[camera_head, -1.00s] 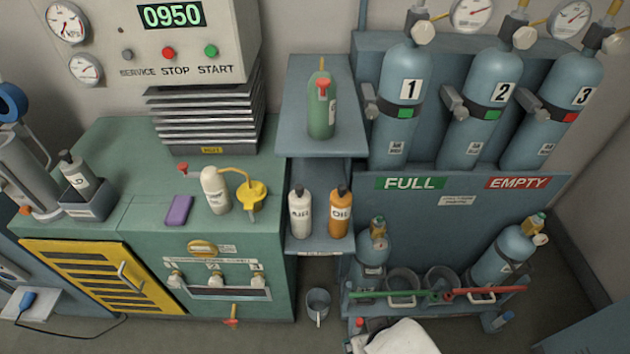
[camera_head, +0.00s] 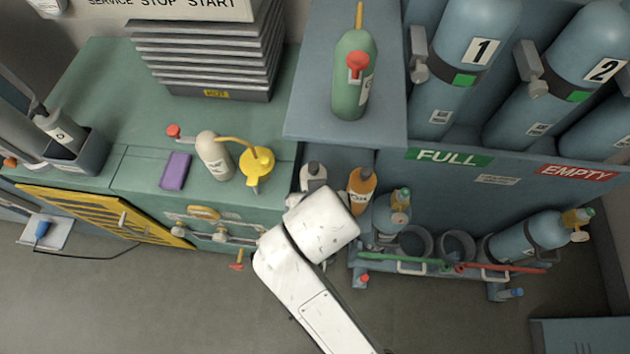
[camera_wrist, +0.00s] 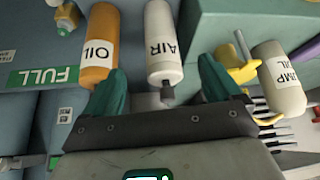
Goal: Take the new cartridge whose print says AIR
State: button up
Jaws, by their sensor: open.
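The white AIR cartridge (camera_wrist: 163,45) is in the wrist view, its print readable and its dark tip pointing toward my gripper (camera_wrist: 160,82). My gripper is open, one finger on each side of the line to that tip, with nothing clamped. The orange OIL cartridge (camera_wrist: 98,45) is beside it on the left, near the left finger. In the head view the top of the AIR cartridge (camera_head: 313,176) shows above my white arm, left of the OIL cartridge (camera_head: 361,188). My arm hides its lower part and my gripper there.
The cream bottle (camera_wrist: 280,82) is right of my gripper in the wrist view. A shelf with a green bottle (camera_head: 352,85) overhangs the cartridges.

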aim_at(314, 169)
jog(key=w, duration=0.4)
jog(key=shift+w+a, duration=0.3)
jog(key=shift+a, duration=0.05)
jog(key=shift+w+a+r+p, duration=0.15)
jog(key=shift+w+p, duration=0.25)
jog(key=shift+w, duration=0.7)
jog(key=x, duration=0.2)
jog(key=shift+w, duration=0.2)
jog(key=shift+w+a+f, duration=0.1)
jog(key=shift+w+f, duration=0.1)
jog(key=shift+f, duration=0.4)
jog(key=shift+c, duration=0.4)
grip_shut()
